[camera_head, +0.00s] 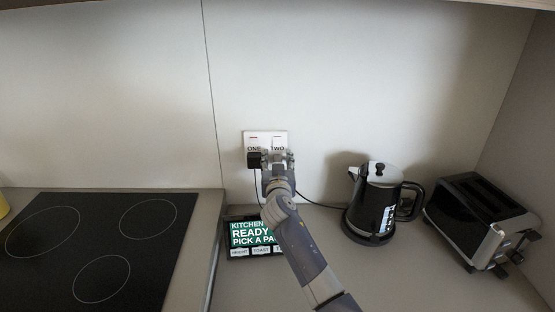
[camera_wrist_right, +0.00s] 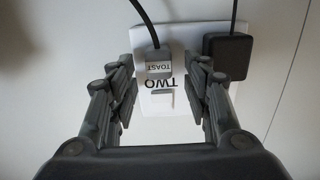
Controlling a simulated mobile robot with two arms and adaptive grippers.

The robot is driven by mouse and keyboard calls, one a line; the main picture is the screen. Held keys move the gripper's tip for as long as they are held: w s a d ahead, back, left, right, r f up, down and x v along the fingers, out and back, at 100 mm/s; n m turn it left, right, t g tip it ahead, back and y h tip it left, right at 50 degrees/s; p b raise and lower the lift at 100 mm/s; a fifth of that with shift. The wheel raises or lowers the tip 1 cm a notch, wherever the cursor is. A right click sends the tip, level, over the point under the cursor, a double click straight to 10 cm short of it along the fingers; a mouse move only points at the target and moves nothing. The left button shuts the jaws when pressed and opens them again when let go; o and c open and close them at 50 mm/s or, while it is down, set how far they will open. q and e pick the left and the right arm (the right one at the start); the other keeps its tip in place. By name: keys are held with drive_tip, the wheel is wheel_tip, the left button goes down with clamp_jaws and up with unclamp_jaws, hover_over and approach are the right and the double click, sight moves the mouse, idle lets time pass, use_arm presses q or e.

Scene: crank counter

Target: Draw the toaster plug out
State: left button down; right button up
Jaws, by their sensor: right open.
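The toaster plug (camera_wrist_right: 159,62) is a small grey plug labelled TOAST, with a dark cord, at the socket marked TWO in the right wrist view. It sits on the white wall socket plate (camera_head: 252,136), which also shows in the wrist view (camera_wrist_right: 178,38). My right gripper (camera_head: 278,157) is at the plate and hides the plug in the head view. In the wrist view the right gripper (camera_wrist_right: 163,66) is open, its fingers on either side of the plug with gaps visible. The toaster (camera_head: 480,208) stands at the far right. My left gripper is not in view.
A black block plug (camera_head: 254,160) is at socket ONE, close beside my right gripper; it shows in the wrist view (camera_wrist_right: 228,57). A black kettle (camera_head: 364,212) stands right of my arm. A tablet (camera_head: 250,231) lies below the sockets. A black hob (camera_head: 90,245) is at left.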

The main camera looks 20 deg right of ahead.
sight(278, 160)
drive_tip(key=shift+w+d, duration=0.1)
drive_tip(key=shift+w, duration=0.25)
clamp_jaws()
drive_tip(key=shift+s+f, duration=0.1)
drive_tip(key=shift+s, duration=0.1)
idle(0.3)
drive_tip(key=shift+s, duration=0.4)
drive_tip(key=shift+s+a, duration=0.1)
drive_tip(key=shift+a, duration=0.1)
drive_tip(key=shift+p+v, duration=0.6)
drive_tip(key=shift+v, duration=1.45)
